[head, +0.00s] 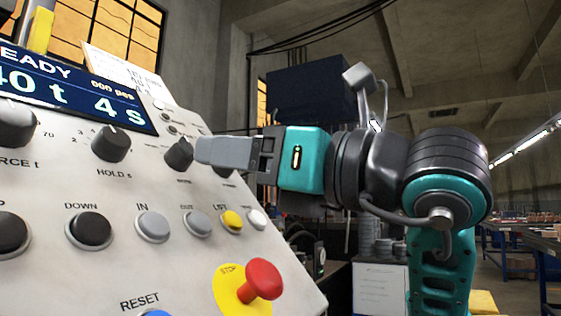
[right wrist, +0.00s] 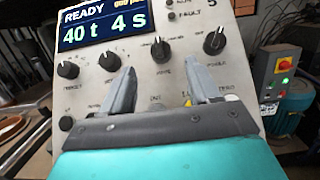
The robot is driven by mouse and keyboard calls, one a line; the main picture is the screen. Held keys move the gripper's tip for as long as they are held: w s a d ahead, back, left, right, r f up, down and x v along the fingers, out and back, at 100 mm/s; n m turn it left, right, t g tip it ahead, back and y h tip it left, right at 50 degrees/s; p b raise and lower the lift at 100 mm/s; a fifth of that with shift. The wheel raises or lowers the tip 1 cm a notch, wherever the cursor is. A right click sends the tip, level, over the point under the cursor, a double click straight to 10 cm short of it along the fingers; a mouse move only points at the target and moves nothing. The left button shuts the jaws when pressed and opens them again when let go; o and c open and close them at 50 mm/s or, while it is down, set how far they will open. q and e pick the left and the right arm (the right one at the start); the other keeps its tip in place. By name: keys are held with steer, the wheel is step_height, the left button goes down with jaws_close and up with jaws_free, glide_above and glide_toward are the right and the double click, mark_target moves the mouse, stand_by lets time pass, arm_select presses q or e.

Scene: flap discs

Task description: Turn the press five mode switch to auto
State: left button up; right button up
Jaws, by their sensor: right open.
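The mode switch is a black knob (head: 180,154) on the sloped white press panel (head: 60,185), the third in the knob row. In the right wrist view the mode switch (right wrist: 160,49) lies just beyond and between my fingertips, with its label below it. Its pointer setting is too small to read. My right gripper (head: 198,151) is open and empty, its grey fingers pointing at the switch from the right; it also shows in the right wrist view (right wrist: 158,72). I cannot tell whether the fingertips touch the knob. My left gripper is out of view.
The power knob (right wrist: 214,42) is close right of the mode switch, partly behind my fingers in the head view. The hold knob (head: 111,143) is to its left. Below are push buttons and a red stop button (head: 262,279). The display (head: 75,92) reads READY, 40 t, 4 s.

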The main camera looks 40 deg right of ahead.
steer(key=v, duration=0.6)
stand_by(0.5)
